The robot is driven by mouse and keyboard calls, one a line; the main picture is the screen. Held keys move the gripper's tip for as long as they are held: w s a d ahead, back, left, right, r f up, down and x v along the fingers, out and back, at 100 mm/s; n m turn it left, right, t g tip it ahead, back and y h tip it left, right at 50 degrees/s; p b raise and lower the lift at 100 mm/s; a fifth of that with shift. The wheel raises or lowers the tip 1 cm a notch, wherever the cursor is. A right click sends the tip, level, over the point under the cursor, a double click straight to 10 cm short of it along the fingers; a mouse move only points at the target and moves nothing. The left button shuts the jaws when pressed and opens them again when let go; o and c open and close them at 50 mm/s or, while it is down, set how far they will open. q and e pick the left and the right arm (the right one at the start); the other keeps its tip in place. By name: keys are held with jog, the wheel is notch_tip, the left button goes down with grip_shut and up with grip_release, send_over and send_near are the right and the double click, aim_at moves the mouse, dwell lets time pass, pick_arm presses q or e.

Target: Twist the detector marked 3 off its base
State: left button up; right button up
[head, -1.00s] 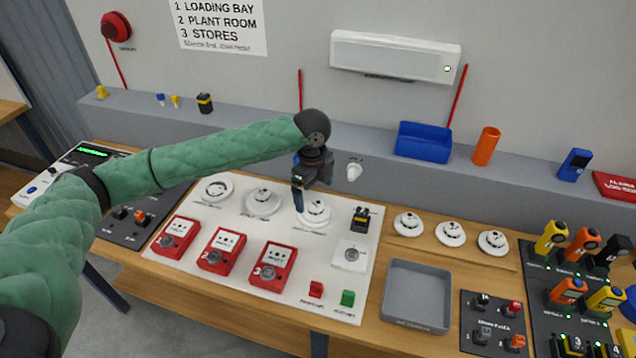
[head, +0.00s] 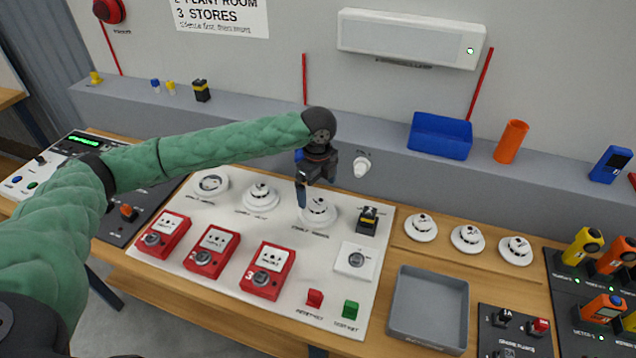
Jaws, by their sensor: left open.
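A white round detector (head: 318,213) sits on the white board, right of a similar detector (head: 260,198). The print by them is too small to read, so I cannot tell which is marked 3. My left gripper (head: 311,198) points down over the right one of these two, with its jaws open. One dark finger shows at the detector's left edge; the other finger is hard to make out. I cannot tell whether the fingers touch the detector. My right gripper is out of view.
Red call points, including one marked 3 (head: 268,271), stand in front on the board (head: 222,284). A black-and-yellow device (head: 367,220) is close right of the gripper. Loose white detectors (head: 467,239) and an empty grey tray (head: 430,308) lie to the right.

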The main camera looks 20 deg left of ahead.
aim_at(318, 202)
pick_arm(q)
notch_tip(318, 202, down, 5)
jog(key=shift+r+p, duration=0.15)
jog(key=shift+p, duration=0.7)
jog(key=shift+f, duration=0.9)
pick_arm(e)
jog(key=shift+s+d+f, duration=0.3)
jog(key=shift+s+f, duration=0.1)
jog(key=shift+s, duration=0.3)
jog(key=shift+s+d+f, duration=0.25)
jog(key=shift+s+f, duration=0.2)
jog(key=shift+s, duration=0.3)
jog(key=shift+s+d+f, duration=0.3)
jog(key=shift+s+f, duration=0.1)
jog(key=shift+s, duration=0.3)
pick_arm(q)
jog(key=c, duration=0.9)
jog(key=shift+c, duration=0.2)
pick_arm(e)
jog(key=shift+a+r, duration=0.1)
